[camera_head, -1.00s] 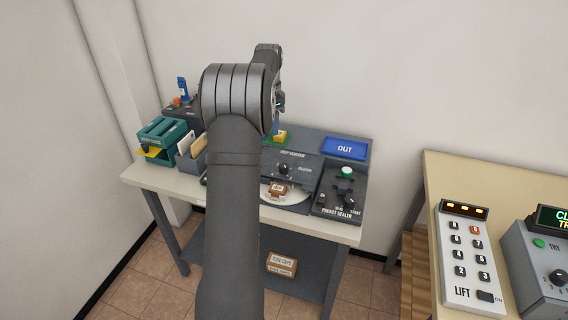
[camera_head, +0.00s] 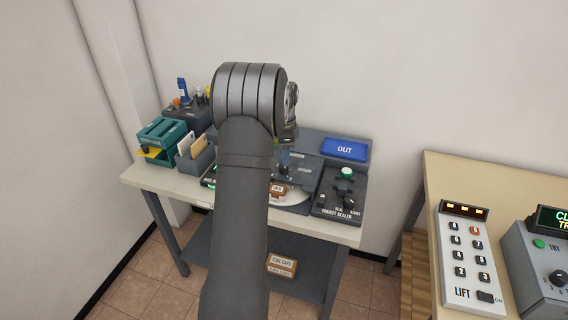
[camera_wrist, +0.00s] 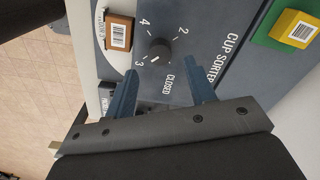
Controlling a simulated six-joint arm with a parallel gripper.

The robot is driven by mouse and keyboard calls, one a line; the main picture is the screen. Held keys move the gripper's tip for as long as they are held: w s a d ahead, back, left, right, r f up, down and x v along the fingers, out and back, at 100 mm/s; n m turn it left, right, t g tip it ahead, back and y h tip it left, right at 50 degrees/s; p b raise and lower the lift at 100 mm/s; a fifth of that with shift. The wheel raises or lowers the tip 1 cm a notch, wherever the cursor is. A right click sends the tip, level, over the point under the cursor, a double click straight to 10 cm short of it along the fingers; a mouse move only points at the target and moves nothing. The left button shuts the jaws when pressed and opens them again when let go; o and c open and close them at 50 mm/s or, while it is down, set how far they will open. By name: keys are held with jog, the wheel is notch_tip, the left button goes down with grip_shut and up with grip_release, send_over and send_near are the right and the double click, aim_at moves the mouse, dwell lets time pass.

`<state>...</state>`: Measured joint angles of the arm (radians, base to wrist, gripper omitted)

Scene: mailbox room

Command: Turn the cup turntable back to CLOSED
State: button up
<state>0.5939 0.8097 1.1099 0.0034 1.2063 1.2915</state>
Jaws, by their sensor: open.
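The grey cup sorter panel (camera_wrist: 196,60) fills the middle of the wrist view. Its dark round dial knob (camera_wrist: 159,51) is ringed by the marks 2, 3, 4 and CLOSED. A pale mark on the knob seems to point toward 3. My gripper (camera_wrist: 160,73) is open and empty, its blue fingers apart just short of the knob in the picture; no contact shows. A brown labelled block (camera_wrist: 118,32) sits on the white turntable (camera_wrist: 102,57), which also shows in the head view (camera_head: 295,198). My arm hides part of the sorter there.
A yellow block on a green pad (camera_wrist: 297,29) lies beside the panel. The packet sealer (camera_head: 338,200) and a blue OUT tray (camera_head: 345,149) stand to the right. The teal rack (camera_head: 160,137) and a card holder (camera_head: 196,156) are left of my arm.

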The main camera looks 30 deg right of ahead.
aim_at(284, 174)
jog(key=shift+f, duration=2.3)
jog(key=shift+c, duration=0.2)
grip_shut()
